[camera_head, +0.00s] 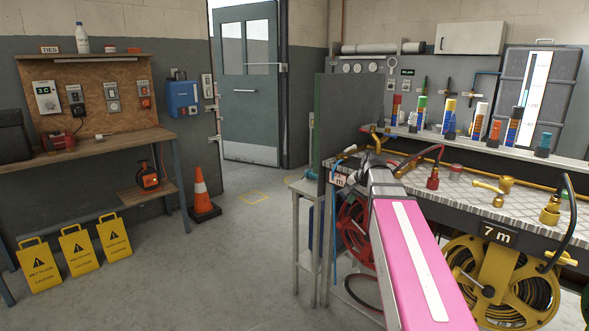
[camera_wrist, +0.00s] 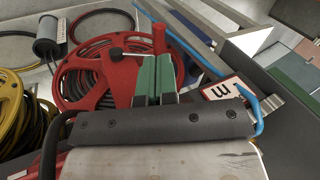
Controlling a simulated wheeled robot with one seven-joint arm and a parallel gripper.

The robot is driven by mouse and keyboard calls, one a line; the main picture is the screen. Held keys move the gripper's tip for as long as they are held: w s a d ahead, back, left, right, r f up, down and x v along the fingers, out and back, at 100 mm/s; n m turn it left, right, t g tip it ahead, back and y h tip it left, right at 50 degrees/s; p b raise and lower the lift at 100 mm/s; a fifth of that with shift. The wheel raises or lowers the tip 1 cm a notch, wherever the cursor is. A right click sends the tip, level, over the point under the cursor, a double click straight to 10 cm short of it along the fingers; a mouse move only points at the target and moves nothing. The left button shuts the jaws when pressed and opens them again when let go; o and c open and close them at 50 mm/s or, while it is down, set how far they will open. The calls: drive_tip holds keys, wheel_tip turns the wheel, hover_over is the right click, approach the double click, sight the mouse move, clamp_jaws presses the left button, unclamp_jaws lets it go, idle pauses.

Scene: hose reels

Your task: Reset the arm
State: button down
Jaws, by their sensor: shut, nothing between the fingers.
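My arm, with a pink link, reaches forward over the right workbench (camera_head: 460,190) in the head view. Its far end is near the bench's left end, and the fingers cannot be made out there. In the wrist view my gripper (camera_wrist: 155,72) shows two green fingers, closed together with nothing between them. They appear in front of the red hose reel (camera_wrist: 88,82); I cannot tell whether they touch it. The red reel also shows under the bench in the head view (camera_head: 354,228).
A yellow hose reel (camera_head: 470,262) is mounted below the "7 m" label (camera_head: 498,234). Brass fittings (camera_head: 550,211) and coloured bottles stand on the bench. A blue hose (camera_wrist: 262,112) runs near the gripper. An orange cone (camera_head: 202,195) and yellow floor signs (camera_head: 78,250) stand left; the middle floor is clear.

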drive_tip(key=s+a+f+n+g+h, duration=0.1)
drive_tip(key=s+f+n, duration=0.2)
drive_tip(key=s+f, duration=0.6)
drive_tip(key=s+a+f+n+g+h, duration=0.1)
drive_tip(key=s+f+n+g+h, duration=0.1)
drive_tip(key=s+f, duration=0.8)
wheel_tip(320, 180, down, 7)
drive_tip(key=shift+s+a+r+n+g, duration=0.1)
drive_tip(key=shift+s+a+n+g, duration=0.25)
drive_tip(key=shift+n, duration=0.45)
